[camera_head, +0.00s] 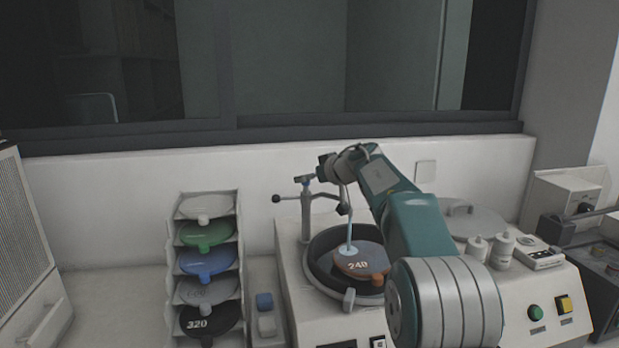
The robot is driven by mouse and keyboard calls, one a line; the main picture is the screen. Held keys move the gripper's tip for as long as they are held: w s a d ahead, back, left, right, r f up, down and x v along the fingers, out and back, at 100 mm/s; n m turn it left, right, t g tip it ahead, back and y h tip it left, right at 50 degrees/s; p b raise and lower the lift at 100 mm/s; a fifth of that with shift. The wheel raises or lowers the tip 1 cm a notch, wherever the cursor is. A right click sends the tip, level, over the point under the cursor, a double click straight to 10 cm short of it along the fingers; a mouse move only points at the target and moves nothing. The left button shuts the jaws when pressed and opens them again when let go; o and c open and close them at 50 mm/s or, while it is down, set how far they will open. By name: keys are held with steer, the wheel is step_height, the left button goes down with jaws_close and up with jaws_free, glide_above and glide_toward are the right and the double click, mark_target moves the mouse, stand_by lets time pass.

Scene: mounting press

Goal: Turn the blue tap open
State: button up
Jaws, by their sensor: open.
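The post stands at the back left of the round basin of a bench machine. My gripper (320,171) is just to the right of the tap, at the level of the handle. It is open; its fingertips are small and dark here, and I cannot tell whether they touch the handle. A thin pale vertical line (348,220) runs down into the basin and ends in a light-blue patch; I cannot tell whether it is water.
A disc marked 240 (375,264) lies in the dark basin (319,267). A rack (241,240) of coloured discs stands left. White bottles (502,251) and a round lid (470,221) sit right, behind green and yellow buttons. My arm hides part of the machine.

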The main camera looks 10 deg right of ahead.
steer(key=v, duration=1.1)
steer(key=shift+s+d, duration=0.2)
steer(key=shift+s, duration=0.2)
